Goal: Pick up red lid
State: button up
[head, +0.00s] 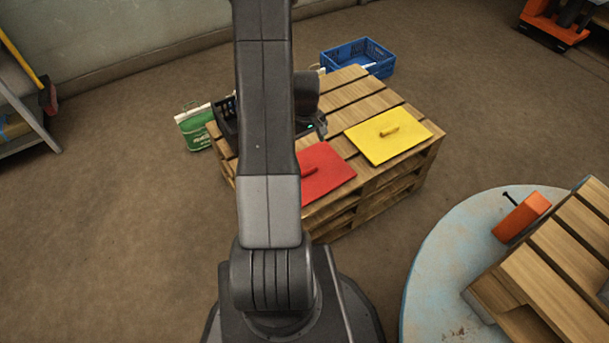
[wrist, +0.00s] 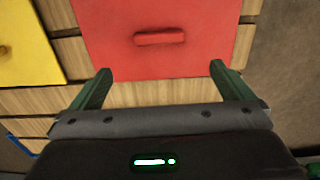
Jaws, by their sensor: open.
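The red lid (head: 323,174) is a flat square panel with a small red bar handle, lying on the wooden pallet stack (head: 354,105). My arm hides its left part in the head view. In the wrist view the red lid (wrist: 200,56) fills the upper middle, and its handle (wrist: 160,38) lies crosswise, beyond the fingertips. My gripper (wrist: 160,70) is open and empty, with its two green fingers spread at either side near the lid's lower edge. In the head view the gripper is mostly hidden behind my arm.
A yellow lid (head: 388,135) with a bar handle lies beside the red one. A dark crate (head: 226,118) sits at the pallet's left end. A green and white sack (head: 194,127) and a blue crate (head: 357,58) stand on the floor. A round platform (head: 440,255) is at right.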

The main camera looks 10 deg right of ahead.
jog(key=b, duration=0.2)
send_over(307, 170)
jog(key=f, duration=0.7)
jog(key=shift+a+f, duration=0.25)
jog(key=f, duration=0.2)
jog(key=f+b, duration=0.1)
jog(key=f, duration=0.2)
jog(key=shift+s+d, duration=0.1)
jog(key=shift+d, duration=0.1)
jog(key=c, duration=1)
